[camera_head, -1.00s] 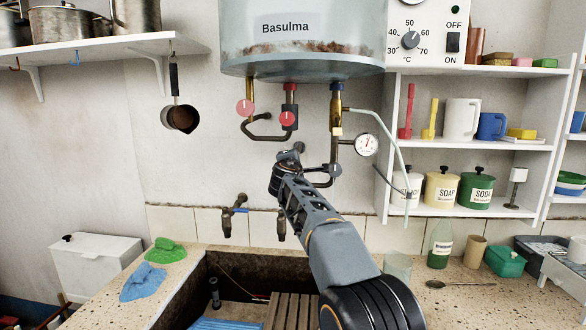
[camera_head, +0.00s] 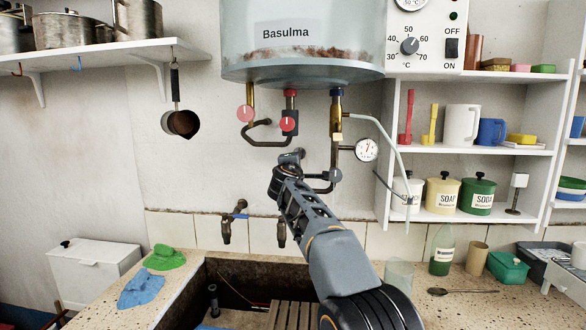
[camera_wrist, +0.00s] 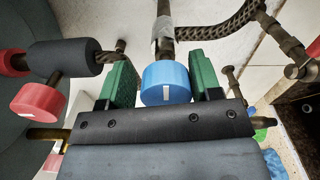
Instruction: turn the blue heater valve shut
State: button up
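The blue heater valve (camera_wrist: 166,84) is a round knob with a white mark, seen in the wrist view at the end of a pipe. The mark stands near vertical in the picture. My gripper (camera_wrist: 164,78) has two green fingers, one on each side of the knob. They stand apart, with a narrow gap visible at the left; I cannot tell whether the right finger touches it. In the head view my gripper (camera_head: 290,158) is under the heater (camera_head: 300,40), between the red valves and the gauge. The blue knob cannot be made out there.
Two red valves (camera_head: 245,114) (camera_head: 288,124) hang under the heater; a red knob (camera_wrist: 38,102) shows left in the wrist view. A gauge (camera_head: 366,149) and pipes are close to my gripper's right. A tap (camera_head: 227,230) is below left. Shelves (camera_head: 470,148) stand at the right.

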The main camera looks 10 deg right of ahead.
jog(key=shift+o, duration=1)
jog(key=shift+f, duration=0.15)
jog(key=shift+s, duration=0.15)
jog(key=b+v, duration=0.5)
jog(key=v, duration=0.8)
jog(key=shift+s, duration=0.2)
